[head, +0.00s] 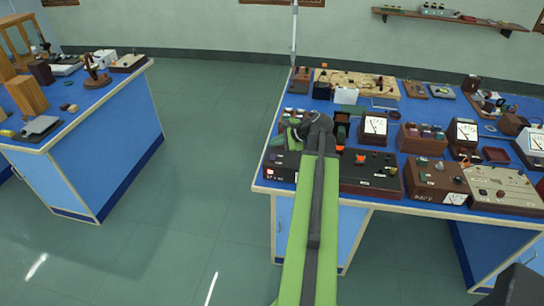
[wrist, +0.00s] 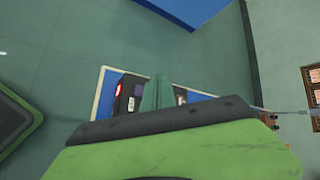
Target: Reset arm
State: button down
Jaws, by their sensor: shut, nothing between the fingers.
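My green arm reaches forward in the head view, over the front left part of the right blue bench (head: 264,180). My gripper (head: 296,132) is at its far end, above the bench's instruments; its fingertips are hard to make out there. In the wrist view my gripper (wrist: 158,92) shows as two teal fingers pressed together, shut and empty. Behind the fingers lies the blue bench corner with a dark box (wrist: 128,94) that has a red light. The same black control box (head: 372,176) shows in the head view, partly covered by my arm.
Meters (head: 374,126), brown boxes (head: 424,139) and a beige panel (head: 503,186) crowd the right bench. A thin upright pole (head: 294,35) stands behind its left edge. Another blue bench (head: 100,140) stands at left. Open green floor (head: 205,150) lies between the benches.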

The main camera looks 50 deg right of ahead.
jog(key=shift+w+a, duration=0.1)
jog(key=w+a+f+n+g+y, duration=0.15)
jog(key=w+a, duration=0.35)
jog(key=a, duration=0.6)
jog(key=w+a+n+g+y, duration=0.1)
jog(key=w+a+n, duration=0.3)
jog(key=a, duration=0.6)
jog(key=w+a+f+n+g+y, duration=0.1)
jog(key=w+a+n+y, duration=0.1)
jog(key=w+a, duration=0.65)
jog(key=s+a+f+n+g+h, duration=0.15)
jog(key=s+a+n, duration=0.25)
jog(key=a, duration=0.7)
jog(key=s+a+f+n+g+h, duration=0.1)
jog(key=s+a+f+n+g, duration=0.3)
jog(key=a, duration=0.7)
jog(key=s+d+n+h, duration=0.3)
jog(key=s+n, duration=0.3)
jog(key=n, duration=0.2)
jog(key=shift+s+d+g, duration=0.15)
jog(key=shift+d+g, duration=0.25)
jog(key=shift+d, duration=0.25)
